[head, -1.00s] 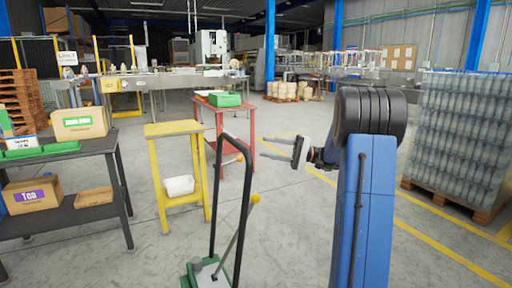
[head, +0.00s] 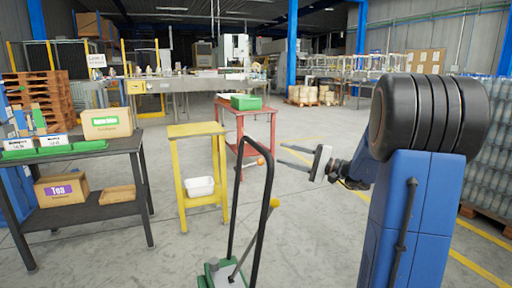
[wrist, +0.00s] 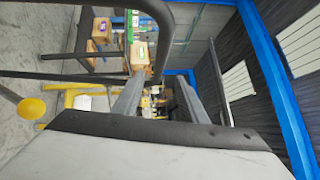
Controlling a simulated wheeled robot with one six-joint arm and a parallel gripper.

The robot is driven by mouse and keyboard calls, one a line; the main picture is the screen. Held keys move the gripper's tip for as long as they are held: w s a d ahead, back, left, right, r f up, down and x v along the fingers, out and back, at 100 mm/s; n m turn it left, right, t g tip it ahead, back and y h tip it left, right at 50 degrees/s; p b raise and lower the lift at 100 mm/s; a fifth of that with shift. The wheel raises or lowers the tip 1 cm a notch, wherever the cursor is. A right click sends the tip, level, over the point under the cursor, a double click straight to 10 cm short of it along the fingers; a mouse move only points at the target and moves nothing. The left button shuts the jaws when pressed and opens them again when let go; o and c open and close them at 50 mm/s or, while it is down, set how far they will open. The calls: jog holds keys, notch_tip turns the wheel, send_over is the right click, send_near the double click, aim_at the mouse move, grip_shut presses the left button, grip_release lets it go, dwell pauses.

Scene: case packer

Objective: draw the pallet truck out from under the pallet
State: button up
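The pallet truck shows in the head view as a black looped handle (head: 266,200) above a green body (head: 211,272) at the bottom edge. A thin lever with a yellow knob (head: 274,202) leans beside the handle. My gripper (head: 279,153) is right of the handle's top, its two fingers apart and pointing left, with nothing between them. In the wrist view my gripper (wrist: 162,80) is also open, and the black handle loop (wrist: 156,40) curves close by the left fingertip; I cannot tell whether they touch. The truck's forks and the pallet over them are out of view.
A yellow stand (head: 197,131) with a white tub (head: 199,187) and a dark shelf table (head: 95,150) with boxes stand at the left. A red table (head: 243,112) is behind the handle. Wrapped goods (head: 476,150) stand at the right. Grey floor lies between.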

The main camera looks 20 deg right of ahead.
aim_at(257, 146)
jog(key=x, duration=1.2)
jog(key=shift+w+a, duration=0.1)
jog(key=shift+a, duration=0.05)
grip_shut()
